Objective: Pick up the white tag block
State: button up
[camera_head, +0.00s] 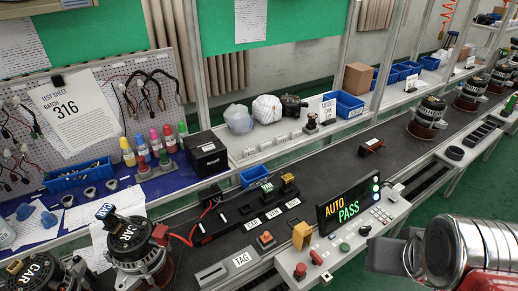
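I cannot single out the white tag block with certainty. A small pale block with a green part (267,187) stands at the back of a black rack (232,222), left of a yellow block (288,181). The rack's front carries white labels, one reading VAN. A grey holder labelled TAG (241,260) lies in front of the rack, and its slot appears empty. My arm enters at the lower right, with grey metal parts at its left end (396,256). It is well right of the rack, and its fingers cannot be made out.
An AUTO PASS display (347,207) and button console (335,252) stand between my arm and the rack. Alternators (135,247) stand at the lower left; more line the dark conveyor (395,150) at right. A black box (207,155) and blue bin (253,177) sit behind the rack.

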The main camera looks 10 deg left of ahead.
aim_at(249, 151)
jog(key=u, duration=0.55)
jog(key=k, duration=1.3)
jog(key=u, duration=0.55)
jog(key=i, duration=1.4)
jog(key=u, duration=0.6)
